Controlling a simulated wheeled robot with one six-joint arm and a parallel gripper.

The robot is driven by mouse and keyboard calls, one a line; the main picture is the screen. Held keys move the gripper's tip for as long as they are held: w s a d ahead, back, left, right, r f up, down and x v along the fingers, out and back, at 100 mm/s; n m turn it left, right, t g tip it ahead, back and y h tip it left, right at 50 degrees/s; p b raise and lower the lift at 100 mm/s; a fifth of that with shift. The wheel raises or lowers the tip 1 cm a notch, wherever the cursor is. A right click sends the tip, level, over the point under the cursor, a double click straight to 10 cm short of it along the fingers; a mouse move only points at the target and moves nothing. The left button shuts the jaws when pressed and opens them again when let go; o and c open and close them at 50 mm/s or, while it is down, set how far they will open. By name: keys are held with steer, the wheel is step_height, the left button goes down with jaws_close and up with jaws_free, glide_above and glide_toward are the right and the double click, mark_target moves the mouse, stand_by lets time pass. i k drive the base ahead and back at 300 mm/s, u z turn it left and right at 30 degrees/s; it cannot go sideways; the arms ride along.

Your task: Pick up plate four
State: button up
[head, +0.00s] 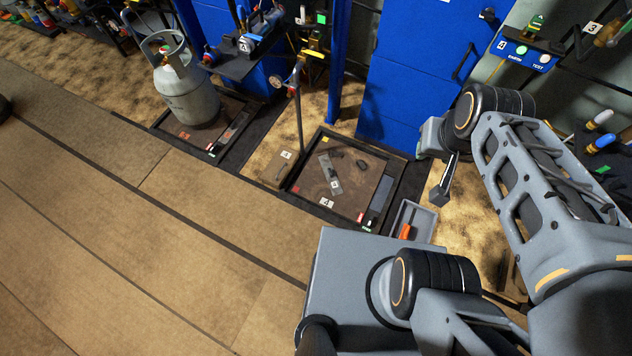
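A flat grey metal plate (330,172) with a white tag reading 4 lies on the brown top of a floor scale (372,190), right of the picture's middle. The plate lies flat, at a slant. Another white tag marked 4 sits at the scale's near edge. My gripper (440,188) hangs to the right of the scale, clear of the plate and touching nothing that I can see. It is seen from above and partly hidden by my arm, so its opening does not show. No object shows in it.
Small dark pieces (361,164) lie on the scale near the plate. A thin post (299,115) with a gauge stands at its left back corner. A grey tray (422,220) holding something orange is at its right. A gas cylinder (188,98) stands on another scale. Blue cabinets (410,100) stand behind.

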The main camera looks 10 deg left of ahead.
mark_target(334, 184)
steer(key=u, duration=0.85)
steer(key=k, duration=1.15)
steer(key=u, duration=1)
steer(key=i, duration=2)
steer(key=z, duration=1.65)
steer(key=i, duration=0.75)
steer(key=z, duration=0.75)
